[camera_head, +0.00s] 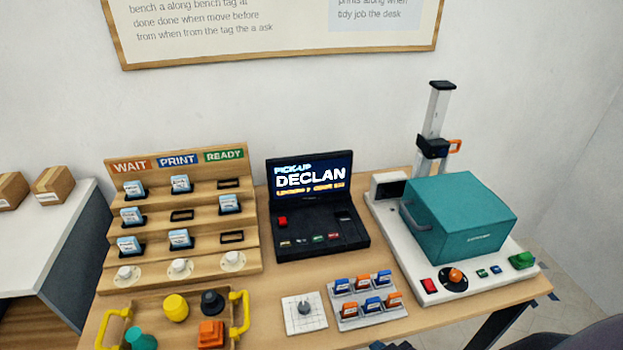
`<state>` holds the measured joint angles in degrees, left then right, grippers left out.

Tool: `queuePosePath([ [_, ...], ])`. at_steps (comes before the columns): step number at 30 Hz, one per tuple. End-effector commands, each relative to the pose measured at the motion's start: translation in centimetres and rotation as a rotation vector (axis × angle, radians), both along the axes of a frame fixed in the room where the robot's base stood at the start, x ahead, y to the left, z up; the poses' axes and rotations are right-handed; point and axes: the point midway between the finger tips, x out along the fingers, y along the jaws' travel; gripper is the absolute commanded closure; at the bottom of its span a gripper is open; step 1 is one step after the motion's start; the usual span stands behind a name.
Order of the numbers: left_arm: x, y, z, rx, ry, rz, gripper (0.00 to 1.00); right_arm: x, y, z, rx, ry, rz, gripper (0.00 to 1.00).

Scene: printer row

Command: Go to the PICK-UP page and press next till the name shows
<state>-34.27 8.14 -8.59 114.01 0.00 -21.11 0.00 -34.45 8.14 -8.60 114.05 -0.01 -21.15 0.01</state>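The dark console (319,217) stands open at the middle of the desk. Its lit screen (311,176) shows PICK-UP on top and the name DECLAN in large white letters; the yellow line below is too small to read surely. A red button (282,221) sits at the console's left. A row of small coloured keys (318,238) runs along its front; their labels are not readable. My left gripper is not in view. A dark shape at the bottom edge may be part of my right gripper (391,346); its fingers cannot be made out. Nothing visibly touches the console.
A stepped wooden rack (250,255) marked WAIT, PRINT, READY stands left. A yellow-handled tray (108,318) with coloured knobs lies before it. A dial plate (290,321) and a small cartridge tray (372,321) lie in front. A teal-lidded machine (462,214) stands right.

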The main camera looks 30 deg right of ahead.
Motion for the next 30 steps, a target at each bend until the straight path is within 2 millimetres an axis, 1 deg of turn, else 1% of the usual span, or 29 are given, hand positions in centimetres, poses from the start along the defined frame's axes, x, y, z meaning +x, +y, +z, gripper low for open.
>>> queuePosePath([
  [14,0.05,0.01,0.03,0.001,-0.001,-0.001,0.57,0.01,-0.01,0.02,0.000,-0.001,0.000,1.00],
  [30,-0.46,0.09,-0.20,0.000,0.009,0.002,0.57,0.01,-0.01,0.02,0.000,-0.001,0.000,1.00],
])
